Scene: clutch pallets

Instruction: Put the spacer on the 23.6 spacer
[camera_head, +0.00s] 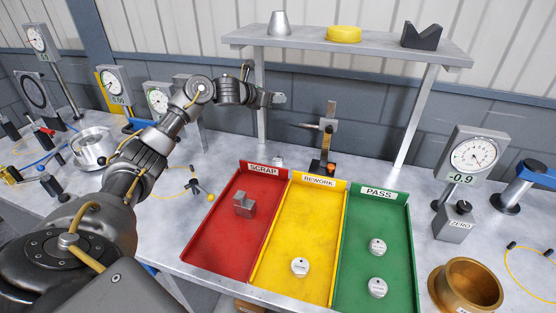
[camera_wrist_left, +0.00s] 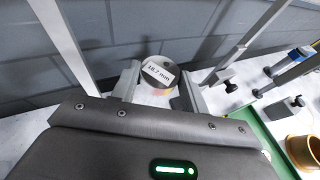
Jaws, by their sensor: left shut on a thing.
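My left gripper (camera_head: 277,98) reaches in from the left, high over the bench near the shelf post. In the left wrist view its two jaws (camera_wrist_left: 157,88) are shut on a round grey spacer (camera_wrist_left: 160,74) with a white label reading 18.7 mm. Small round white-topped spacers lie in the trays: one in the yellow REWORK tray (camera_head: 300,266), two in the green PASS tray, an upper one (camera_head: 377,247) and a lower one (camera_head: 377,287). Their labels are too small to read, so I cannot tell which is the 23.6 spacer. My right gripper does not show.
A red SCRAP tray (camera_head: 222,225) holds a grey notched block (camera_head: 244,204). A gauge stand (camera_head: 327,140) stands behind the trays. A dial gauge (camera_head: 473,156) and a brass ring (camera_head: 465,287) are at right. A shelf (camera_head: 380,45) spans the back above the bench.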

